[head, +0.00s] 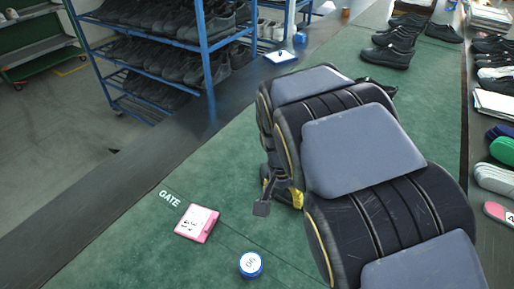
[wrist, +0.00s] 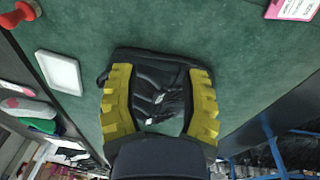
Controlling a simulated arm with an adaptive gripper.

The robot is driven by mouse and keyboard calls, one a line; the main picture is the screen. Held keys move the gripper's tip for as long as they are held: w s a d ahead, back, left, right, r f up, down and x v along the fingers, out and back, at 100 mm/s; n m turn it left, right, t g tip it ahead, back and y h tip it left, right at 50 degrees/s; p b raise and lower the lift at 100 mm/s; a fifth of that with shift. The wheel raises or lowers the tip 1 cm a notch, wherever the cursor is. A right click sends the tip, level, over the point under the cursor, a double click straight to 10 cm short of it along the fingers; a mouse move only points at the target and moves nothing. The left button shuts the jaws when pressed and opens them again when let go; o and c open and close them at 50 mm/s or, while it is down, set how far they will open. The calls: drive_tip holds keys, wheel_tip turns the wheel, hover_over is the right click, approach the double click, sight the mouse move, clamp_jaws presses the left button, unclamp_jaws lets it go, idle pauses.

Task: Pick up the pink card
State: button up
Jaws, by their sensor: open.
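The pink card (head: 197,223) lies flat on the green work surface near the word GATE in the head view, with a white printed face showing. A corner of it shows at the top right of the wrist view (wrist: 293,8). My gripper (wrist: 160,76) has its yellow fingers spread wide, with no card between them. In the head view my gripper (head: 276,192) is partly hidden by my arm, to the right of the card and apart from it.
A dark object (wrist: 150,75) lies beyond my fingers. A round blue tin (head: 251,265) with a white lid stands near the card. A white tray (wrist: 60,72) and red-handled item (wrist: 24,12) are at left. A blue shoe rack (head: 205,60) stands behind.

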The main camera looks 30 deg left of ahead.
drive_tip(key=s+a+f+n, duration=0.1)
drive_tip(key=s+a+f, duration=0.2)
drive_tip(key=a+f, duration=0.5)
drive_tip(key=y, duration=0.1)
hover_over(209, 224)
drive_tip(key=s, duration=0.1)
drive_tip(key=f, duration=0.3)
drive_tip(key=d+f, duration=0.1)
drive_tip(key=f, duration=0.1)
drive_tip(key=shift+f, duration=0.15)
drive_tip(key=f, duration=0.3)
drive_tip(key=w+a+f, duration=0.1)
drive_tip(key=f, duration=0.1)
drive_tip(key=shift+f, duration=0.35)
clamp_jaws()
